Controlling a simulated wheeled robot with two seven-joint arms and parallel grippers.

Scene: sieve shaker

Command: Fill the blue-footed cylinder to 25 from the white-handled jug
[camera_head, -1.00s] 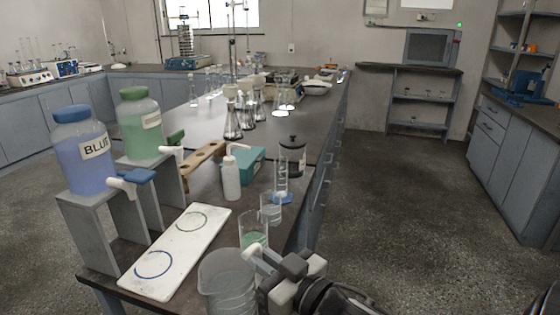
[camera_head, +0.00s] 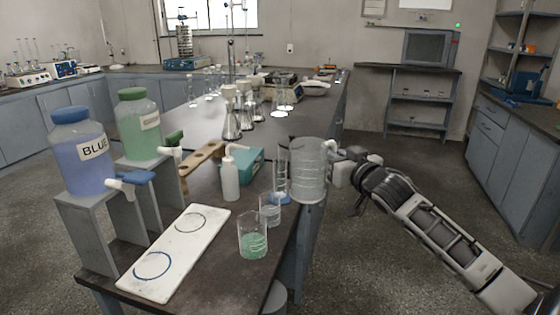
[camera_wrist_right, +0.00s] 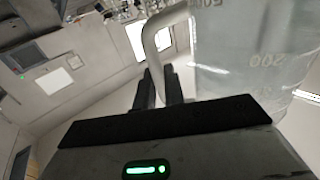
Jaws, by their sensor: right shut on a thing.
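The clear, marked jug (camera_head: 309,172) is held roughly upright by its white handle (camera_head: 330,150) in my right gripper (camera_head: 342,168). The handle is between the dark fingers in the right wrist view (camera_wrist_right: 165,82), where the jug wall (camera_wrist_right: 250,50) fills the upper right. The jug's contents are not clear to me. The tall, clear cylinder (camera_head: 281,170) stands upright on its blue foot (camera_head: 281,198) near the bench's right edge. The jug is just right of it and overlaps it in the head view. I cannot read the cylinder's level. My left gripper is not in view.
A small clear beaker (camera_head: 270,211) and a beaker of green liquid (camera_head: 252,240) stand in front of the cylinder. A white wash bottle (camera_head: 230,178) and teal box (camera_head: 246,163) are to its left. A white board (camera_head: 175,258) lies at the front left.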

